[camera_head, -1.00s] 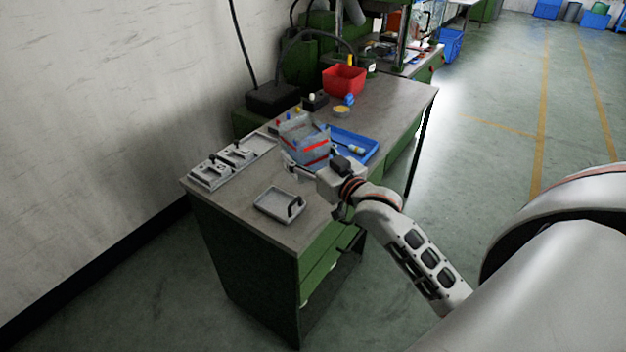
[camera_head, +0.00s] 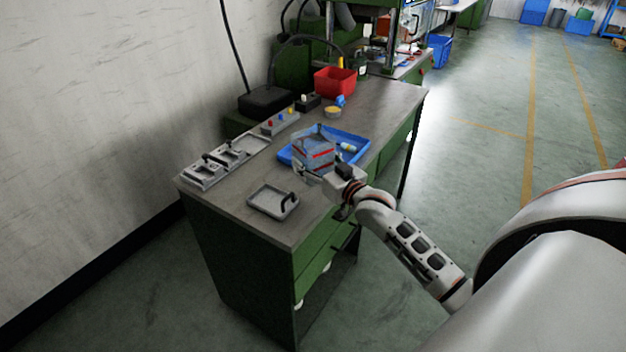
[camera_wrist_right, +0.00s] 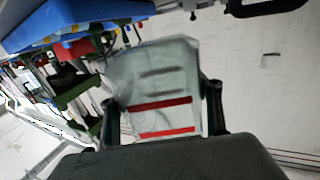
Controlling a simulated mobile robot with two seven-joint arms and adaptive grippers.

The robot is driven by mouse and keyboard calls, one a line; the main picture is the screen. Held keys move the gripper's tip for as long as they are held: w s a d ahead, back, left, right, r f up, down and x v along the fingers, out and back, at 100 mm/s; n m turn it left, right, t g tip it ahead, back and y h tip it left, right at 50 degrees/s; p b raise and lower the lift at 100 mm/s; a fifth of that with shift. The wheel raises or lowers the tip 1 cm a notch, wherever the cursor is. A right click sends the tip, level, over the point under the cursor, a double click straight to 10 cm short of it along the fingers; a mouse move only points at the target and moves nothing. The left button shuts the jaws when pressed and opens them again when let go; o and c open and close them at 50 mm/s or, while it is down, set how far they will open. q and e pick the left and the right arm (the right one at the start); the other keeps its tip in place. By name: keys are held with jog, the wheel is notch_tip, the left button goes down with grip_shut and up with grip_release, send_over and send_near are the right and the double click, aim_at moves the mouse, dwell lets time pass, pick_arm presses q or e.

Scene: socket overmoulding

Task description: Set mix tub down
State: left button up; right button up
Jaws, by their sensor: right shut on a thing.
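The mix tub (camera_head: 314,149) is a clear, greyish tub with red stripes. In the head view it stands out in front of the blue tray (camera_head: 357,157) on the bench. My right gripper (camera_head: 318,173) is shut on it. In the right wrist view the tub (camera_wrist_right: 160,85) fills the middle, between the two dark fingers of my right gripper (camera_wrist_right: 163,118). I cannot tell whether the tub touches the tray or hangs above it. My left gripper is not in view.
A grey shallow tray with a black handle (camera_head: 272,203) lies at the bench's near end. Grey mould blocks (camera_head: 203,172) line the wall side. A red bin (camera_head: 335,82), a yellow-topped cup (camera_head: 333,111) and a black box (camera_head: 265,101) stand farther back. Bare bench top (camera_head: 240,190) shows between.

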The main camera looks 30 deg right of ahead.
jog(key=shift+f+b, duration=0.55)
jog(key=shift+f, duration=2.7)
jog(key=shift+f, duration=0.1)
jog(key=o, duration=1.1)
jog(key=shift+f, duration=0.1)
